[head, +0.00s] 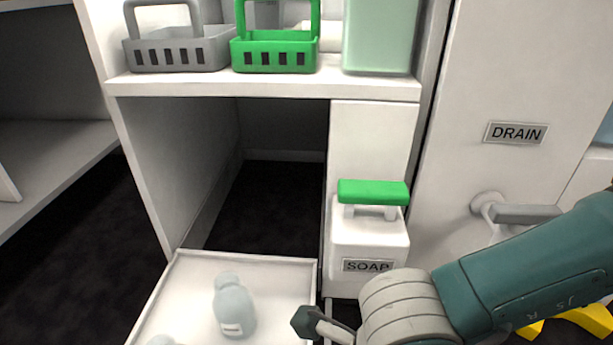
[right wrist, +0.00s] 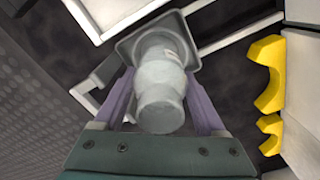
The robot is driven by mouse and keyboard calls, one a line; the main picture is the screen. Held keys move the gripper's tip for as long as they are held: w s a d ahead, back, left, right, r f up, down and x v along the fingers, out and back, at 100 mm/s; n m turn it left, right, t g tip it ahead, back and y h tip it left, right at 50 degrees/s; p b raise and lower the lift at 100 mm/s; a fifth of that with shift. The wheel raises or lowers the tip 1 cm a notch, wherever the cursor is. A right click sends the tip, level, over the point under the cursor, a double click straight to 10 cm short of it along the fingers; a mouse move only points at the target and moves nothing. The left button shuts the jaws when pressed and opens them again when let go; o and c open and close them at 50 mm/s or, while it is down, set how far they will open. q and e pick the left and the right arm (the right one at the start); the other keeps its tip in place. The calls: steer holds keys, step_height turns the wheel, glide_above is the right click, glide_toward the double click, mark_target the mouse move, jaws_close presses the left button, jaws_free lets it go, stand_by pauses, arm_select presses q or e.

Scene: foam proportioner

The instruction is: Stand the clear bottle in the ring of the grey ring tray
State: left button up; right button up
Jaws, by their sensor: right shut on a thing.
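In the right wrist view a pale, see-through bottle (right wrist: 163,82) stands between the purple fingers of my right gripper (right wrist: 158,92), which is shut on it. Behind its far end is the square grey ring tray (right wrist: 126,46). The bottle hides the ring, so I cannot tell whether its base is in it or above it. Another pale grey-blue bottle (head: 233,308) with a label is on a white pull-out shelf (head: 190,280). My left gripper is not seen.
A white soap container (head: 368,240) with a green handle stands right of the open dark bay. A grey basket (head: 178,52), a green basket (head: 275,54) and a pale green container (head: 378,38) are on the shelf above. Yellow hooked parts (right wrist: 268,75) are at right in the wrist view.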

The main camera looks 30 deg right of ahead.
step_height(320, 180, down, 5)
steer(key=b, duration=0.4)
steer(key=shift+r, duration=0.25)
steer(key=shift+f, duration=0.25)
